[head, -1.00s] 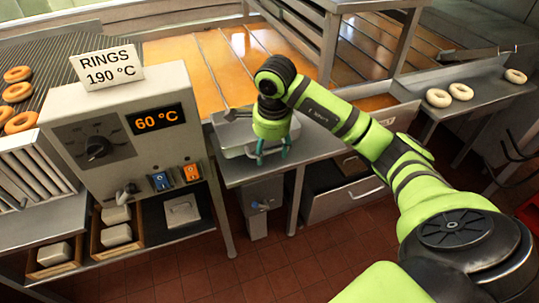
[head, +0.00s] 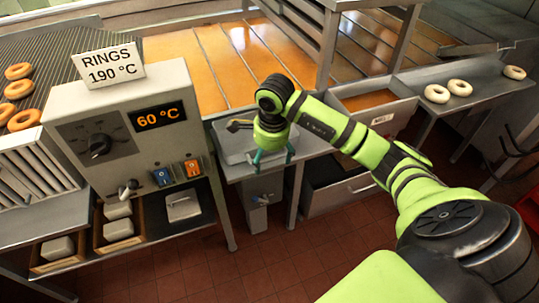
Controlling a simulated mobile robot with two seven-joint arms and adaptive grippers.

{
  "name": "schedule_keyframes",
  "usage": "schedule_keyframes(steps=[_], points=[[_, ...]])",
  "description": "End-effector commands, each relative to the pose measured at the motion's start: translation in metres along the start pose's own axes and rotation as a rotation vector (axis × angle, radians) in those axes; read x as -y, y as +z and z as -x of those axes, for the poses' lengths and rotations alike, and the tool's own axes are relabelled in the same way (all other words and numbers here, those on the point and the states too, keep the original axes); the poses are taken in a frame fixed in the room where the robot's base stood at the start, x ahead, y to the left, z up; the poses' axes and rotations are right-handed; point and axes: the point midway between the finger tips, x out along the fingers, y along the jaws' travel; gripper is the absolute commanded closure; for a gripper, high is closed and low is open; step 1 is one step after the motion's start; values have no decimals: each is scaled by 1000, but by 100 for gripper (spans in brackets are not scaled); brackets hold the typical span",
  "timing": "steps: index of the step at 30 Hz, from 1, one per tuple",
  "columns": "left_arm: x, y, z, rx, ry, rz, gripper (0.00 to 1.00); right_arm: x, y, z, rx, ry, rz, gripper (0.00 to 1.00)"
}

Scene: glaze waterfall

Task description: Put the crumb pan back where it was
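A shallow grey metal pan (head: 232,145), which looks like the crumb pan, sits on the small steel side table right of the control box. A dark-headed tool lies at its back left. My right gripper (head: 272,158) points down at the pan's front right part. Its teal fingers are spread apart, with no clear grip on anything. The gripper body hides part of the pan, and I cannot tell whether the fingers touch it. My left gripper is out of view.
The control box (head: 125,140) with its dial and 60 °C display stands at left. A labelled drawer (head: 378,120) and an open lower drawer (head: 340,192) are right of the pan. Rings lie on the right shelf (head: 470,80). The red tiled floor (head: 250,265) is clear.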

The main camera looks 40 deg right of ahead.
Motion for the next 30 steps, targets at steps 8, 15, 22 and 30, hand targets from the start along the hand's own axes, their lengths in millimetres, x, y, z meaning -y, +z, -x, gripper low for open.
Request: schedule_keyframes(steps=[8, 15, 22, 30], points=[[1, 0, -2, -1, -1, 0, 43, 2, 0, 11, 0, -5, -1, 16], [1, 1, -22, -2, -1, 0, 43, 3, 0, 61, 0, -10, -1, 16], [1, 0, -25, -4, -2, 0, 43, 2, -1, 107, -2, -5, -1, 16], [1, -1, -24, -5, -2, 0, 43, 1, 0, 123, 0, 0, -1, 16]])
